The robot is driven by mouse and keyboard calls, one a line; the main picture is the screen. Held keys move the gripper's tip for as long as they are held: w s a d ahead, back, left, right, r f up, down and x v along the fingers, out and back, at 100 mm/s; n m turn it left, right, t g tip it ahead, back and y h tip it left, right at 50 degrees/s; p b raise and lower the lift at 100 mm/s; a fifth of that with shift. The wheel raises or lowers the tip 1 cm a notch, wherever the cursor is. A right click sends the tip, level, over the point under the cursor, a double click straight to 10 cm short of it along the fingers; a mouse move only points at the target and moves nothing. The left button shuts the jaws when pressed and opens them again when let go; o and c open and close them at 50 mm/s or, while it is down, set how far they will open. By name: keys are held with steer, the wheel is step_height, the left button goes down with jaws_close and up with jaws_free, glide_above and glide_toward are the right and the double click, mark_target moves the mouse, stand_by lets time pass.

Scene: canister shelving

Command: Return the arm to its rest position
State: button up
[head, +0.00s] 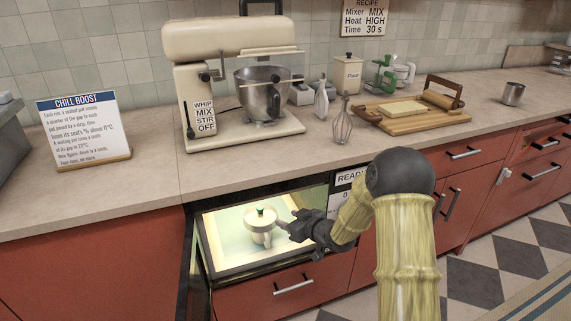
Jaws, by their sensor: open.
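My gripper (286,226) is open, at the end of my yellow and dark arm, which reaches from the lower right of the head view. Its fingertips are at the right side of a cream lidded canister (260,238) with a dark green knob. I cannot tell whether they touch it. The canister stands upright inside a lit compartment (222,240) below the counter. The compartment's front is open, and my gripper and wrist overlap its right part in the picture.
A drawer (260,300) is below the compartment. Checkered floor (480,285) is open at lower right.

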steer(key=s+d+r+m+g+h, duration=0.35)
steer(key=s+d+h, duration=0.35)
steer(key=s+d, duration=0.4)
steer(key=s+d+r+m+g+h, duration=0.1)
steer(key=s+m+g, duration=0.1)
steer(key=s, duration=0.8)
steer(key=s+r+m+g, duration=0.2)
steer(key=s+g, duration=0.1)
steer(key=s, duration=0.7)
step_height(320, 180, up, 24)
steer(key=p, duration=2.5)
steer(key=shift+w+r, duration=0.25)
steer(key=shift+w, duration=0.05)
steer(key=shift+t, duration=0.25)
steer(key=shift+c, duration=0.4)
steer(key=shift+c, duration=1)
steer(key=shift+w+d, duration=0.1)
